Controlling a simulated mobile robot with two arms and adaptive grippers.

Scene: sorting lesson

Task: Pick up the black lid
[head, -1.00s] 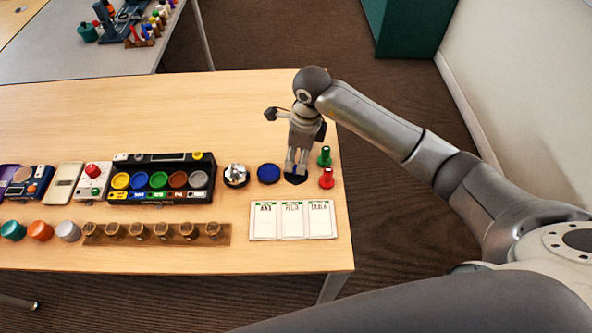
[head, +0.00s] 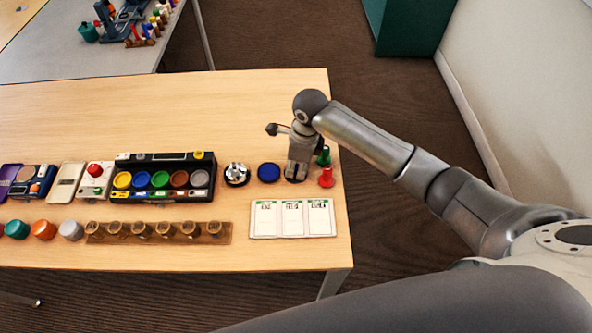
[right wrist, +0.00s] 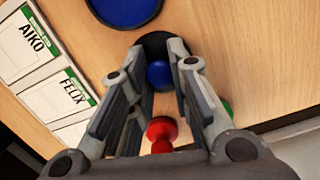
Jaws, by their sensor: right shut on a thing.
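The black lid (right wrist: 153,41) is a dark round disc with a blue ball-shaped knob (right wrist: 159,76) on it. In the right wrist view it lies at the far end between my fingers, partly covered by them. My right gripper (head: 296,174) points down at the table's right end in the head view. Its two fingers, also in the right wrist view (right wrist: 160,80), are shut on the lid at its knob. The lid appears to be at table level; whether it touches the wood is hard to tell. My left gripper is not in view.
A red peg (head: 326,178) and a green peg (head: 323,157) stand close right of the gripper. A blue disc (head: 268,172) lies to its left, beyond it a silver-topped piece (head: 236,174) and a black tray (head: 196,193) of coloured discs. Name cards (head: 292,232) lie in front.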

